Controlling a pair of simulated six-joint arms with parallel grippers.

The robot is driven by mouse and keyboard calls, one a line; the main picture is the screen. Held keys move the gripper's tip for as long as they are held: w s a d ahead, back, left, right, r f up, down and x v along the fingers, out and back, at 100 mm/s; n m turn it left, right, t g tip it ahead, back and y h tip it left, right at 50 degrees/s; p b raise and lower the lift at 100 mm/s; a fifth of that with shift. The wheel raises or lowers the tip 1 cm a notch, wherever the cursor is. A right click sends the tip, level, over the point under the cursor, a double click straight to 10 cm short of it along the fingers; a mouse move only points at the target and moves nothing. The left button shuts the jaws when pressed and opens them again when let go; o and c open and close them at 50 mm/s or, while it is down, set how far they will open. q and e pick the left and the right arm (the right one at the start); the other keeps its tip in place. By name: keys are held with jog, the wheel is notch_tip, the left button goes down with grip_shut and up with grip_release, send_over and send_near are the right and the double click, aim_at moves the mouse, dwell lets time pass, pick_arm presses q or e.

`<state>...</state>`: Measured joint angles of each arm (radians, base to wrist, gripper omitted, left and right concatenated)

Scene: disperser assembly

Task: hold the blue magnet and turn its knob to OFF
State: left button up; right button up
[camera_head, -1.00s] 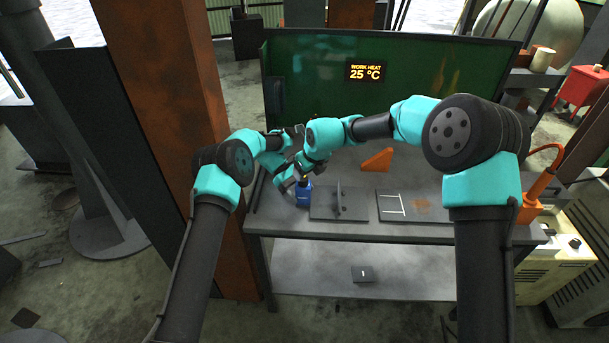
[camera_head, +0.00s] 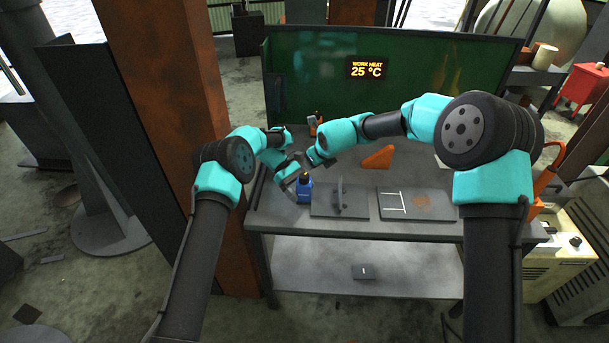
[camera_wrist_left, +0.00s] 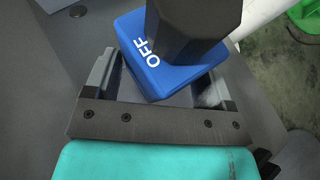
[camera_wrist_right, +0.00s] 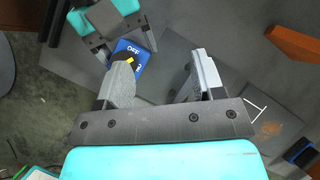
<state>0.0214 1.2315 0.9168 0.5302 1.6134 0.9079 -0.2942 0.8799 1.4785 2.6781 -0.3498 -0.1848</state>
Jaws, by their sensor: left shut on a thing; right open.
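The blue magnet (camera_head: 304,194) stands on the workbench near its left front part. In the left wrist view the magnet (camera_wrist_left: 165,76) sits between the two fingers, with white OFF lettering on top. Its dark knob (camera_wrist_left: 195,22) rises above and covers part of the top. In the right wrist view the magnet (camera_wrist_right: 143,57) shows OFF and a yellow mark on the knob. My right gripper (camera_wrist_right: 163,72) is open and empty above and beside the magnet. Its left finger overlaps the knob in that view.
A dark plate with an upright handle (camera_head: 322,203) lies right of the magnet, and another plate with white lines (camera_head: 440,207) beyond it. An orange triangular block (camera_head: 378,158) stands behind them. A green screen (camera_head: 430,95) with a heat display closes the back of the bench.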

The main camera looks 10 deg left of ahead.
jog(key=w+d+f+t+y, duration=0.2)
jog(key=w+t, duration=0.1)
jog(key=w, duration=0.2)
jog(key=n+g+y, duration=0.6)
jog(key=n+y, duration=0.2)
jog(key=y, duration=0.4)
send_near(304, 175)
jog(key=d, duration=0.2)
jog(key=shift+f, duration=0.4)
jog(key=shift+m, duration=0.3)
jog(key=a, duration=0.4)
jog(key=w+a, duration=0.1)
jog(key=a, duration=0.7)
jog(key=shift+w, duration=0.25)
